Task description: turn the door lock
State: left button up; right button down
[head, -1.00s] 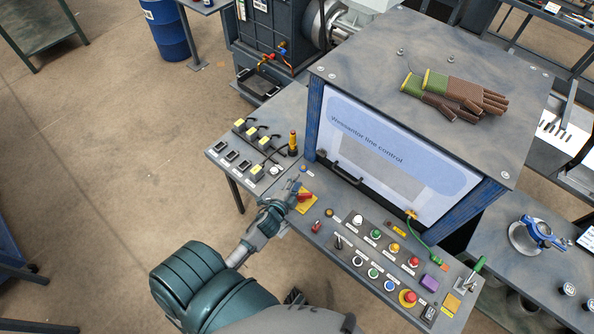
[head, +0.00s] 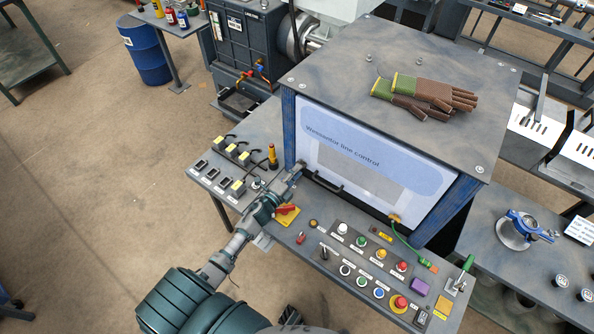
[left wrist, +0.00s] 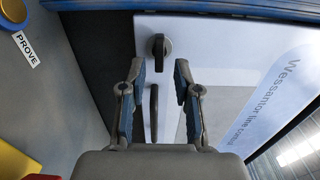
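In the head view my left gripper (head: 291,176) is at the lower left corner of the door (head: 365,160), and the lock is not clearly visible there. My right gripper is not in view.
A black door handle (head: 323,182) sits beside the gripper. Below is a control panel with a red switch on a yellow plate (head: 287,216), several buttons and an emergency stop (head: 399,303). Gloves (head: 425,95) lie on the cabinet top. A small yellow-topped post (head: 272,156) stands left of the door.

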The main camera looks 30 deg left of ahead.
aim_at(299, 161)
pick_arm(q)
jog(key=shift+w+a+f+b, duration=0.15)
jog(key=shift+w+a+b, duration=0.4)
jog(key=shift+w, duration=0.3)
jog(key=shift+a+f, duration=0.2)
jog(key=shift+a, duration=0.5)
grip_shut()
jog(key=shift+s+a+f, duration=0.15)
jog(key=shift+a, duration=0.2)
jog(key=m+b, duration=0.1)
jog(key=m, duration=0.3)
jog(key=d+r+m, duration=0.1)
jog(key=m, duration=0.4)
jog(key=m+b, duration=0.1)
jog(key=m, duration=0.3)
jog(key=shift+s+d+r+b, duration=0.1)
jog(key=shift+d+r+b, duration=0.2)
jog(key=shift+r+b, duration=0.05)
jog(key=m, duration=0.3)
jog(key=shift+d+r+m, duration=0.3)
jog(key=shift+c, duration=0.9)
grip_release()
jog(key=shift+d, duration=0.1)
jog(key=shift+o, duration=1.3)
jog(key=shift+r, duration=0.1)
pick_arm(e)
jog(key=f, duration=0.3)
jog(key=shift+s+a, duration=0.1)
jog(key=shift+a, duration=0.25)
